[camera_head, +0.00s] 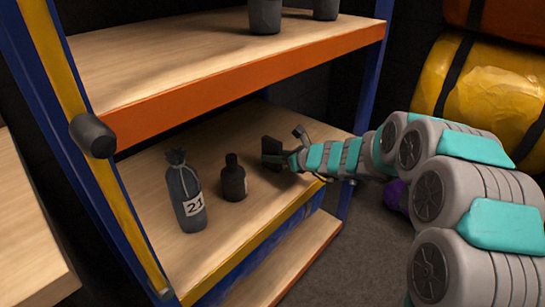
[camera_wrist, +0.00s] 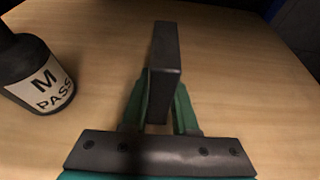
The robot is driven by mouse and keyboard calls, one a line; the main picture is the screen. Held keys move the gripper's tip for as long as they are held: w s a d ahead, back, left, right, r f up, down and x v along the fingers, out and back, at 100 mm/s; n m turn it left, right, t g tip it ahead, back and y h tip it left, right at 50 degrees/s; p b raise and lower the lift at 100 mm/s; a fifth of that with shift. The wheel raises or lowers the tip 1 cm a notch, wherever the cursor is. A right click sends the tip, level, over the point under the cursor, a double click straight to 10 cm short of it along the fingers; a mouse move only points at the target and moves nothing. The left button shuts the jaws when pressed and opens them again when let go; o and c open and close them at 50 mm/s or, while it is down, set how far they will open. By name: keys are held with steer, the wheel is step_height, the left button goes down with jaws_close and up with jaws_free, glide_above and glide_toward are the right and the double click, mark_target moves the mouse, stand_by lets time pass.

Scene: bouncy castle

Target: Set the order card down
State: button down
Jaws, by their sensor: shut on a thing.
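The order card appears as a dark, narrow slab (camera_wrist: 166,50) standing on edge between the green fingers of my gripper (camera_wrist: 162,95) in the wrist view. In the head view the dark card (camera_head: 271,150) is at the tip of my gripper (camera_head: 288,160), over the middle wooden shelf (camera_head: 215,240). My gripper is shut on it. The card is upright and at or very close to the shelf board; I cannot tell whether its lower edge touches. No writing shows on the faces I see.
A dark bottle (camera_head: 233,180) stands left of the card; its label reads "M PASS" in the wrist view (camera_wrist: 38,75). A tied dark bag labelled 21 (camera_head: 185,195) stands farther left. The orange-edged upper shelf (camera_head: 250,80) is above. Bare board lies around the card.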

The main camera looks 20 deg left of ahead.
steer(key=shift+f, duration=0.15)
steer(key=c, duration=0.7)
jaws_free()
steer(key=shift+r, duration=0.2)
steer(key=v, duration=1.2)
steer(key=shift+s+f, duration=0.1)
steer(key=shift+s, duration=0.1)
